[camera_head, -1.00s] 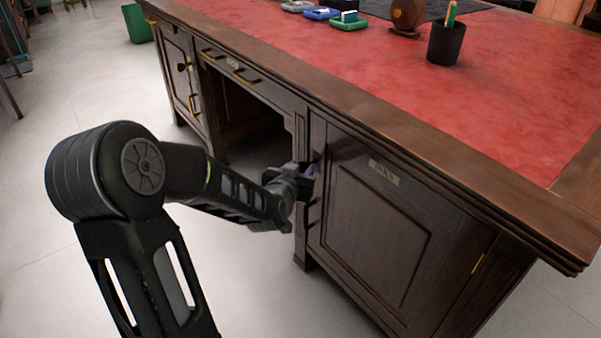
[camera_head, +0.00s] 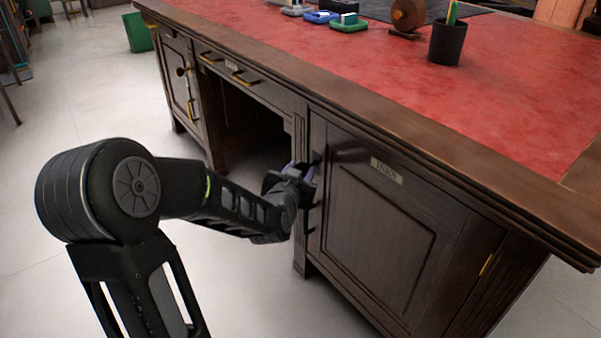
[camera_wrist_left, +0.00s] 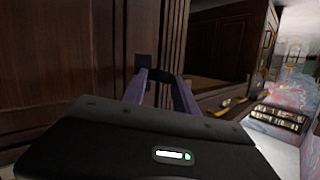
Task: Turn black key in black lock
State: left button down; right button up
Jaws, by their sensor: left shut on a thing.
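The black lock (camera_head: 317,157) is a small dark plate on the left edge of the right-hand cabinet door, which bears an "INKS" label. In the left wrist view the black lock (camera_wrist_left: 144,62) shows as a dark square just beyond the fingertips. My left gripper (camera_head: 306,170) is at the lock, its purple fingers pointing at the door. In the left wrist view my left gripper (camera_wrist_left: 161,77) is shut on a small dark piece, the black key (camera_wrist_left: 160,74). The gripper largely hides the key, and its depth in the lock cannot be told. My right gripper is out of view.
The cabinet door (camera_head: 378,225) is closed, with a dark handle (camera_head: 309,230) below the lock. The open kneehole (camera_head: 250,130) lies left of the gripper. The red desktop (camera_head: 520,95) overhangs above and holds a pencil cup (camera_head: 447,42). The floor in front is clear.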

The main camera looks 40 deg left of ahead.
pick_arm(q)
jog(key=shift+f+m+t+b, duration=0.15)
jog(key=shift+m+t+b, duration=0.15)
jog(key=shift+b, duration=0.8)
jog(key=shift+d+m+t+y+b, duration=0.1)
jog(key=shift+m+t+y+b, duration=0.2)
jog(key=shift+m+y+b, duration=0.15)
jog(key=shift+m+t, duration=0.25)
jog(key=shift+t, duration=0.05)
jog(key=shift+f+m+t+y, duration=0.2)
jog(key=shift+m+t+y, duration=0.15)
jog(key=shift+m+t, duration=0.25)
jog(key=shift+r+m+t, duration=0.1)
jog(key=shift+m+t, duration=0.2)
jog(key=shift+m, duration=0.3)
jog(key=c, duration=0.9)
grip_release()
